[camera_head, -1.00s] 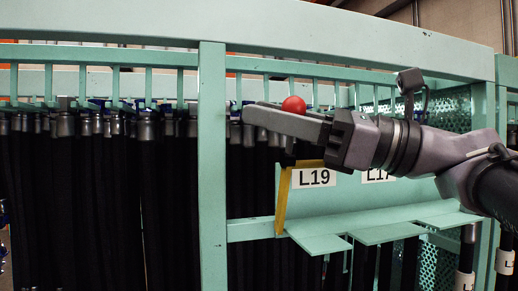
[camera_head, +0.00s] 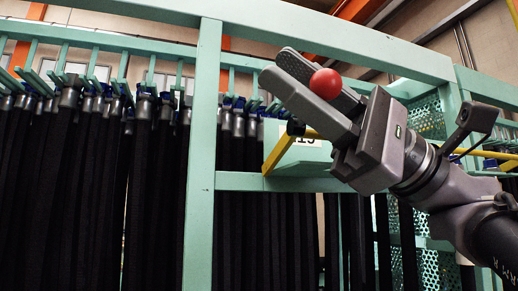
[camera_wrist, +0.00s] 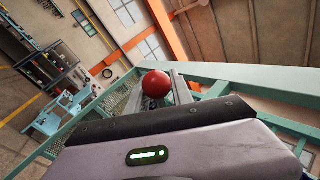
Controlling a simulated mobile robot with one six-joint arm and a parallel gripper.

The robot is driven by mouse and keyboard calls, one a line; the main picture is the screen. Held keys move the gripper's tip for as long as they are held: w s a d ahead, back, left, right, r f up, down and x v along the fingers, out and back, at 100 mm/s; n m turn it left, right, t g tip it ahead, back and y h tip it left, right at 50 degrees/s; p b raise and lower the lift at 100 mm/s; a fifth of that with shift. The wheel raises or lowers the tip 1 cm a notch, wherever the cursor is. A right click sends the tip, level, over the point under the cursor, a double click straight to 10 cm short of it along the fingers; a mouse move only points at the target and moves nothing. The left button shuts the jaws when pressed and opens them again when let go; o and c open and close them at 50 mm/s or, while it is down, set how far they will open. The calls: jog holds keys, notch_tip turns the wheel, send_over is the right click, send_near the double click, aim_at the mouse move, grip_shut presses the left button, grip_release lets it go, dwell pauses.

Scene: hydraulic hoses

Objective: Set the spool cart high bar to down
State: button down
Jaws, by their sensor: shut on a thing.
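My gripper (camera_head: 279,68) points up and left in the head view, in front of the green frame. Its two fingers are shut on a red ball (camera_head: 325,83), which shows between them near their base. The ball also shows between the fingers in the wrist view (camera_wrist: 156,84). A yellow bar (camera_head: 278,152) shows below and behind the fingers, with a black end piece close to them. More yellow bar (camera_head: 493,154) shows at the right, behind my arm. My gripper hides the stretch between. I cannot tell how the ball joins the bar.
A green post (camera_head: 203,150) stands left of my gripper, and a green top beam (camera_head: 300,40) runs behind and above it. Many black hoses (camera_head: 80,190) hang close together in the rack. A green panel with a partly hidden label (camera_head: 303,143) sits beneath the fingers.

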jog(key=shift+s+d+f+n+g+h+b, duration=0.1)
jog(key=shift+s+f+n+g+h+b, duration=0.15)
jog(key=shift+f+n+g+b, duration=0.8)
jog(key=shift+s+f+n+g+h+b, duration=0.2)
jog(key=shift+f+n+g+b, duration=0.35)
jog(key=shift+f+n+b, duration=1)
jog(key=shift+f, duration=0.2)
jog(key=c, duration=1.3)
grip_release()
jog(key=shift+s, duration=0.15)
jog(key=shift+o, duration=0.9)
jog(key=shift+s+d, duration=0.1)
jog(key=shift+s, duration=0.15)
jog(key=b+v, duration=0.5)
jog(key=v, duration=1.2)
jog(key=shift+w+f+b, duration=0.15)
jog(key=shift+w+b, duration=0.1)
jog(key=shift+b, duration=0.05)
